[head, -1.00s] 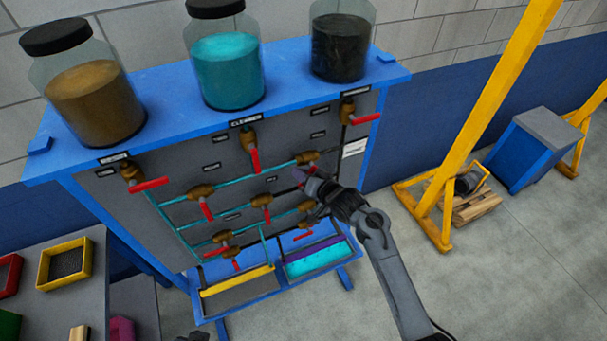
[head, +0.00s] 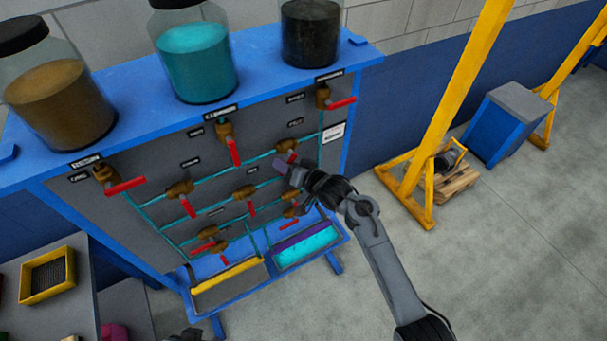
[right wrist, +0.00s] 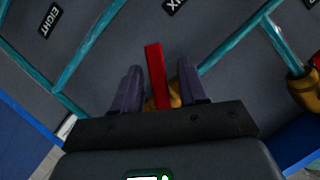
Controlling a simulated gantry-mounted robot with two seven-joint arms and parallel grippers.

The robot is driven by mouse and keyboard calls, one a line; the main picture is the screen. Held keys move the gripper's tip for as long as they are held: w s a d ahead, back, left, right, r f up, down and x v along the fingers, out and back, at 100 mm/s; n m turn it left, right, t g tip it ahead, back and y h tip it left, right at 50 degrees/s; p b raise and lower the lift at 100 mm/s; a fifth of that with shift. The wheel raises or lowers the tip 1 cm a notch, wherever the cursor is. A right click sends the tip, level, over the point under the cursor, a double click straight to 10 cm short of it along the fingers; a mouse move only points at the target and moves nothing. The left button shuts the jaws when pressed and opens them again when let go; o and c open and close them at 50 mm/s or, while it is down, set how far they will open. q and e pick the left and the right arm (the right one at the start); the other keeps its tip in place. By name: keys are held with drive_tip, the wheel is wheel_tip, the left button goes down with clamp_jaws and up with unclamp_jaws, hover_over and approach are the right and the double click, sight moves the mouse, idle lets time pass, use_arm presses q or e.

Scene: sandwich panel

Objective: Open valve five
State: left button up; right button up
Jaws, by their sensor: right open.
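A grey valve panel (head: 150,162) in a blue frame carries several brass valves with red handles and teal pipes. My right gripper (head: 283,164) is at the panel's right side, beside a brass valve (head: 286,146). In the right wrist view my right gripper (right wrist: 159,68) is open, with a red handle (right wrist: 156,75) standing between its fingers and a gap on both sides. The brass body (right wrist: 174,93) is partly hidden behind the gripper. A label EIGHT (right wrist: 50,20) and one ending in IX (right wrist: 173,6) show there; I cannot read a FIVE label. A dark part of mine shows at the bottom edge.
Three jars, brown (head: 60,100), teal (head: 198,70) and black (head: 311,30), stand on the frame's top shelf. Two trays (head: 308,246) (head: 230,288) sit below the panel.

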drive_tip(key=v, duration=0.9)
drive_tip(key=shift+b, duration=0.45)
